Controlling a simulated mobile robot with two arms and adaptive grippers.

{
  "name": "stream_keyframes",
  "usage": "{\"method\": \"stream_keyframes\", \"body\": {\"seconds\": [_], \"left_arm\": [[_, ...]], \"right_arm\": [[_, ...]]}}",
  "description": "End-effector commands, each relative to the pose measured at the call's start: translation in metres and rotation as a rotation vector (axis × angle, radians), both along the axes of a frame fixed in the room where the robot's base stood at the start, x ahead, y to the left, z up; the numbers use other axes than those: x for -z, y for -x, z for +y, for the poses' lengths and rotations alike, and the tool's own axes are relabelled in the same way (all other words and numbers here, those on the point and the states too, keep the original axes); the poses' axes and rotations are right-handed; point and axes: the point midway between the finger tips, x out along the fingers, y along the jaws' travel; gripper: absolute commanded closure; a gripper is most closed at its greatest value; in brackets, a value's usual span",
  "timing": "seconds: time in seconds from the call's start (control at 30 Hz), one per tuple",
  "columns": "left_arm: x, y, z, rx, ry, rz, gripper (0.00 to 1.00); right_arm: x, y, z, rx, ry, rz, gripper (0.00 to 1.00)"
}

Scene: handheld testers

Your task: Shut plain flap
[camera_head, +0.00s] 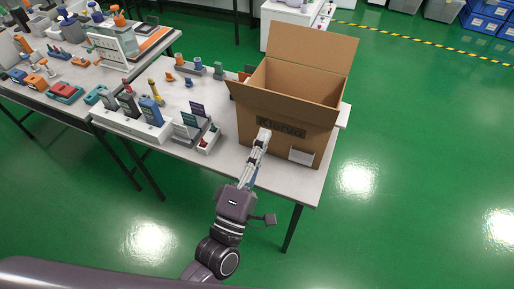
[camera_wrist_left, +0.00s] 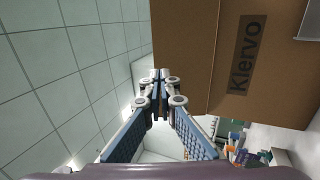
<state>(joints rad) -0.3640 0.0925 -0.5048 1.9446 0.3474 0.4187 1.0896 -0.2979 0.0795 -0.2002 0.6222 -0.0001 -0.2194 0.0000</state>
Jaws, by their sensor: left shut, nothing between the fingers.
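An open brown cardboard box (camera_head: 283,148) stands on the table, with a "Klervo" label on its near side. The label (camera_wrist_left: 247,55) also shows in the left wrist view. A plain flap (camera_head: 310,52) stands up at the box's far side. Another flap (camera_head: 285,104) slopes outward over the near side. My left gripper (camera_head: 264,134) is shut and empty in front of the near side, beside the label. In the left wrist view its fingertips (camera_wrist_left: 160,76) overlap the cardboard's left edge; I cannot tell whether they touch. My right gripper is not in view.
The table (camera_head: 222,172) holds handheld testers in a white rack (camera_head: 140,124), dark card stands (camera_head: 190,120) and small parts left of the box. Another crowded table adjoins at left. A white cabinet (camera_head: 290,22) stands behind. The green floor at right is clear.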

Motion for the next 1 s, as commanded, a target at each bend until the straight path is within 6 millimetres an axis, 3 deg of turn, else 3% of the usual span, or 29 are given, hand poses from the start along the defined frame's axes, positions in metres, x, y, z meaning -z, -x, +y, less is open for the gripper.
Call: {"method": "stream_keyframes", "body": {"seconds": [0.2,0.4,1.0], "left_arm": [[-0.021,-0.042,-0.014,0.000,0.001,0.000,1.00],[-0.029,-0.065,-0.021,0.000,-0.001,0.002,1.00],[-0.032,-0.074,-0.024,0.000,-0.004,0.008,1.00]], "right_arm": [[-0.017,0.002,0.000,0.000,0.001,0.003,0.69],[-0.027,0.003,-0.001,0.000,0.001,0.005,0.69],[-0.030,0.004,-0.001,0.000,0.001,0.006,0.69]]}}
